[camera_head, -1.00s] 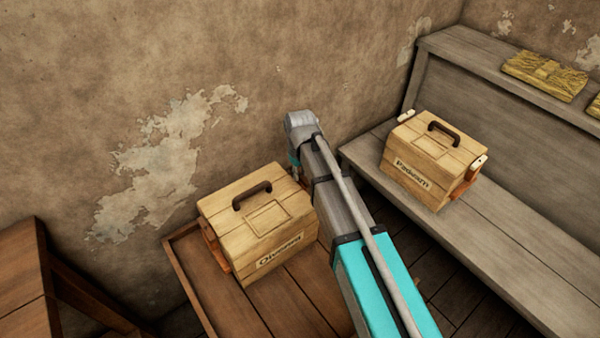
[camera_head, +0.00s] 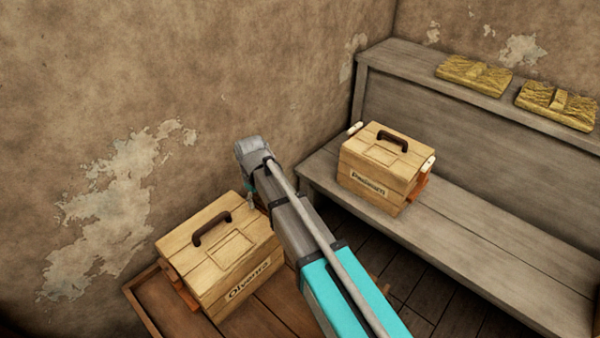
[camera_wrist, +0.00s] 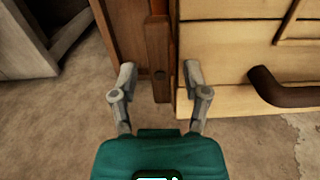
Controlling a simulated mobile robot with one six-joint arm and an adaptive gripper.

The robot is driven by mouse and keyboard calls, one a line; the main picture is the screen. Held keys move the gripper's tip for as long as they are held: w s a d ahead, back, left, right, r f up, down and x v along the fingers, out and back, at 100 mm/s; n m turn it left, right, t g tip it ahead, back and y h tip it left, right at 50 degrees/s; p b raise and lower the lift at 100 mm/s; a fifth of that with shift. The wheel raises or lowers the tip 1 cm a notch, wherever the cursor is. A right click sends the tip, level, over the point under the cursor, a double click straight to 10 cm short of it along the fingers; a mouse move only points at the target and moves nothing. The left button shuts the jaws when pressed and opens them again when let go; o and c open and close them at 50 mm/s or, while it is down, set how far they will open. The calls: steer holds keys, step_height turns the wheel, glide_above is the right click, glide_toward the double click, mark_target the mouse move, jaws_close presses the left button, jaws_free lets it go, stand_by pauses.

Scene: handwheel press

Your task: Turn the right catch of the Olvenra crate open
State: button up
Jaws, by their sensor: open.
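The Olvenra crate (camera_head: 219,252), a pale wooden box with a dark lid handle (camera_head: 212,229) and a name label, stands on the brown table (camera_head: 147,297). My arm runs along its right side and hides that side and my gripper in the head view. In the wrist view, the crate (camera_wrist: 228,58) is at the right, its handle (camera_wrist: 285,90) at the edge. The right catch (camera_wrist: 157,52), a brown wooden bar, lies along the crate's side. My gripper (camera_wrist: 160,78) is open, with one finger on each side of the bar's end. I cannot tell whether they touch it.
A second crate (camera_head: 375,180), labelled roughly "Pedwarn", stands on the grey bench (camera_head: 470,225) to the right. Two yellowish carved blocks (camera_head: 473,75) (camera_head: 556,104) lie on the bench's upper ledge. The peeling wall (camera_head: 200,70) is close behind the Olvenra crate.

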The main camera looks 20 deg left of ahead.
mark_target(258, 200)
steer(key=shift+n, duration=0.4)
steer(key=n, duration=1)
step_height(258, 200, up, 14)
steer(key=p, duration=1.4)
steer(key=w+d+r+m+p, duration=0.2)
steer(key=d+m, duration=0.1)
steer(key=d, duration=0.8)
steer(key=w+d+r+m+p, duration=0.2)
steer(key=d+r+m+p, duration=0.1)
steer(key=d, duration=0.9)
steer(key=shift+d+m, duration=0.15)
steer(key=shift+m, duration=0.25)
steer(key=shift+s, duration=0.1)
steer(key=s+d+m, duration=0.3)
steer(key=d+m, duration=0.5)
steer(key=d, duration=0.3)
steer(key=s+d+m, duration=0.3)
steer(key=d+m, duration=0.5)
steer(key=d, duration=0.4)
steer(key=shift+s, duration=0.3)
